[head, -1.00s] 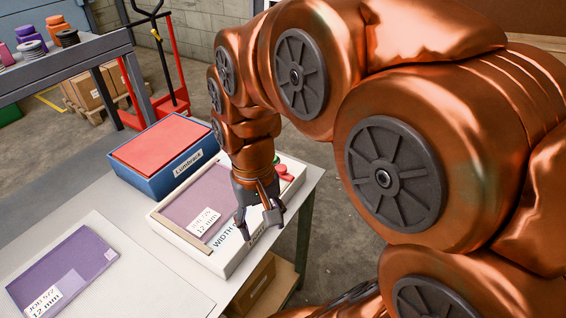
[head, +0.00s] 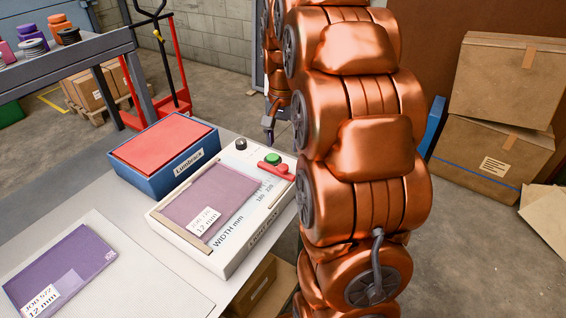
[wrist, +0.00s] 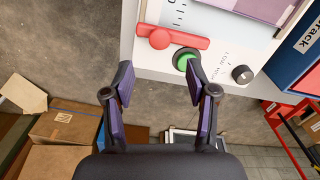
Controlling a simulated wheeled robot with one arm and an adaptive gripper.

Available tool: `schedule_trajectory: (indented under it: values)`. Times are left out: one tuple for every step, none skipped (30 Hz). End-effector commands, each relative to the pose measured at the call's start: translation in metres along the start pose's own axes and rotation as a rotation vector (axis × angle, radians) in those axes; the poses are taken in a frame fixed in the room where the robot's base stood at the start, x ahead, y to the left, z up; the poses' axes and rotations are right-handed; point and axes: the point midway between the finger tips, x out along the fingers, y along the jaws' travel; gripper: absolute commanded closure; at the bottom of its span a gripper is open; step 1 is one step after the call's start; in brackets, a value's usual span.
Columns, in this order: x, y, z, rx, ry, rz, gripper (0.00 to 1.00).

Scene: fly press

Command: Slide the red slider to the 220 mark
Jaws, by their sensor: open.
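The red slider (head: 277,170) is a bar with a round knob. It lies across the far right end of the white WIDTH mm panel (head: 228,257), past the printed scale numbers, which include 180 and 220. Its exact reading is too small to tell. In the wrist view the red slider (wrist: 172,38) is at the top, with its knob at the left. My gripper (wrist: 160,88) is open and empty. Its fingertips point toward the panel's end edge, apart from the slider. In the head view my arm hides most of the gripper.
A green button (head: 273,158) sits close beside the slider, and a black knob (head: 241,144) is at the back corner. A purple sheet (head: 212,196) lies on the panel. A blue Lumitrack box (head: 168,182) stands to the left. Cardboard boxes (head: 505,85) stand at the right.

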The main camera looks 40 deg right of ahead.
Motion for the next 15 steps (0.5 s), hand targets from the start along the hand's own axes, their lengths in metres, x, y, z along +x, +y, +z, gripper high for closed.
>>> schedule_trajectory:
  values:
    - [0.003, 0.000, 0.000, 0.001, -0.002, 0.001, 0.43]
    - [0.005, 0.000, 0.000, 0.001, -0.003, 0.001, 0.43]
    - [0.009, 0.001, 0.001, 0.000, -0.004, 0.002, 0.43]
    - [0.012, 0.001, 0.001, 0.000, -0.006, 0.003, 0.43]
    - [0.016, 0.001, 0.002, 0.000, -0.007, 0.004, 0.43]
    - [0.021, 0.001, 0.002, 0.000, -0.006, 0.003, 0.43]
    - [0.025, 0.001, 0.002, -0.001, -0.006, 0.003, 0.43]
    - [0.029, 0.001, 0.002, -0.001, -0.007, 0.004, 0.43]
    - [0.035, 0.001, 0.002, -0.001, -0.008, 0.004, 0.43]
    - [0.039, 0.001, 0.002, -0.001, -0.007, 0.004, 0.43]
    - [0.043, 0.001, 0.001, -0.001, -0.005, 0.003, 0.43]
    - [0.048, 0.001, 0.002, -0.001, -0.005, 0.003, 0.43]
    - [0.052, 0.001, 0.002, -0.001, -0.007, 0.004, 0.43]
    - [0.056, 0.001, 0.002, -0.001, -0.009, 0.005, 0.43]
    - [0.061, 0.001, 0.002, -0.001, -0.008, 0.005, 0.43]
